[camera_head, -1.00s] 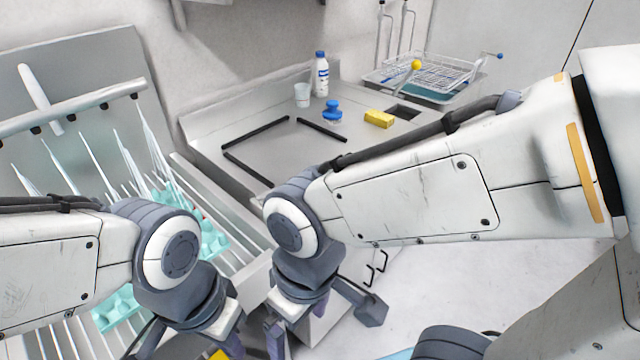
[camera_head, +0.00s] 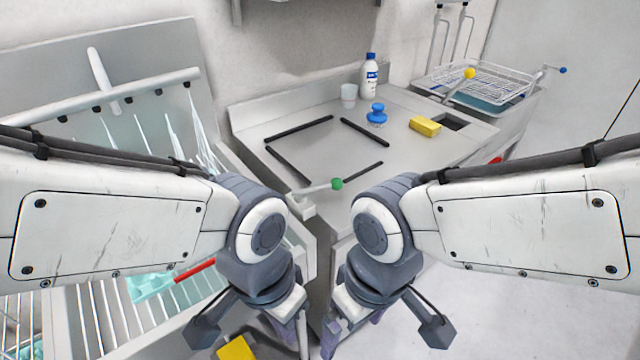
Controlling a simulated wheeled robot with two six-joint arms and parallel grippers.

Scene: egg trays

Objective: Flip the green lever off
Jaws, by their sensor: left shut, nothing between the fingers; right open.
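The green lever has a green ball knob (camera_head: 337,184) on a pale rod, which runs left to a mount at the front edge of the steel counter. It lies nearly level in the picture, between my two arms. My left gripper (camera_head: 296,332) is shut and empty, low in the picture, below and left of the knob. My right gripper (camera_head: 352,330) is open and empty, below the knob. Both grippers are apart from the lever, and their fingertips are partly cut off or hard to make out.
Black bars mark a square on the steel counter (camera_head: 285,115). A blue brush (camera_head: 377,114), yellow sponge (camera_head: 425,126), white cup (camera_head: 348,95) and bottle (camera_head: 370,76) stand behind. A yellow-knobbed lever (camera_head: 470,73) is at right. Water sprays over teal trays (camera_head: 140,284) at left.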

